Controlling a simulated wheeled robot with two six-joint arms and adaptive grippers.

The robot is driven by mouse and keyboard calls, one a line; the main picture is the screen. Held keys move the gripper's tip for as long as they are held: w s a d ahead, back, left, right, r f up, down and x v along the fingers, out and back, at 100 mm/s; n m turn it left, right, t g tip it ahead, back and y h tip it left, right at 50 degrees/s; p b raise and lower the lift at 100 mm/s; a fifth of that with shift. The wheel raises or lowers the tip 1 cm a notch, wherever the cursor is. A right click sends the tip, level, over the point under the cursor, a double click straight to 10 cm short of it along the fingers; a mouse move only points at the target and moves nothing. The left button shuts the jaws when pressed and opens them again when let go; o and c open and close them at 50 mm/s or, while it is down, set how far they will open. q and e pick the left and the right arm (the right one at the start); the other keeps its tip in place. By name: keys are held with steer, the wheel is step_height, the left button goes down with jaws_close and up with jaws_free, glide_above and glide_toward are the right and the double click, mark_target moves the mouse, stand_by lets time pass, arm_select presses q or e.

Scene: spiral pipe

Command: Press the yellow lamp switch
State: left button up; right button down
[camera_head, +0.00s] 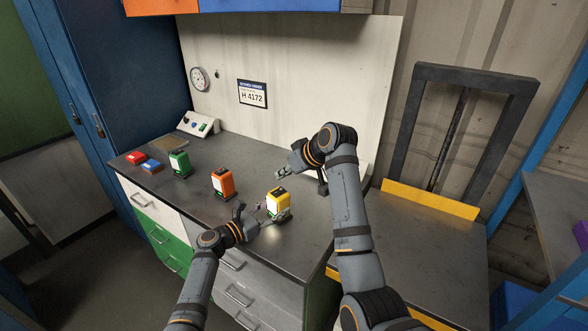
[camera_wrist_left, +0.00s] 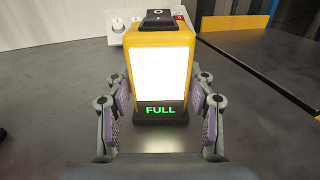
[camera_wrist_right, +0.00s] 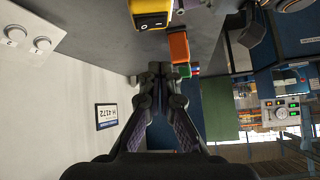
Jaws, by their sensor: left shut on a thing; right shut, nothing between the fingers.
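The yellow lamp (camera_head: 279,204) stands on the dark worktop. In the left wrist view its white panel (camera_wrist_left: 160,65) glows above a green "FULL" display. Its black switch (camera_wrist_left: 158,18) is on top and uncovered; the switch also shows at the top of the right wrist view (camera_wrist_right: 153,21). My left gripper (camera_head: 267,212) is shut on the lamp, one finger pair at each side of its lower body. My right gripper (camera_head: 281,174) is shut and empty, behind the lamp and above the worktop, apart from the switch. Its closed fingertips (camera_wrist_right: 160,75) point away from the lamp.
An orange lamp (camera_head: 222,184) and a green lamp (camera_head: 179,163) stand in a row to the left. Red and blue items (camera_head: 133,157) lie at the far left. A small control box (camera_head: 199,125) sits against the wall panel. The worktop front is clear.

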steer(key=s+a+v, duration=0.1)
steer(key=v, duration=0.7)
steer(key=shift+s+d, duration=0.1)
arm_select(q)
steer(key=o, duration=1.5)
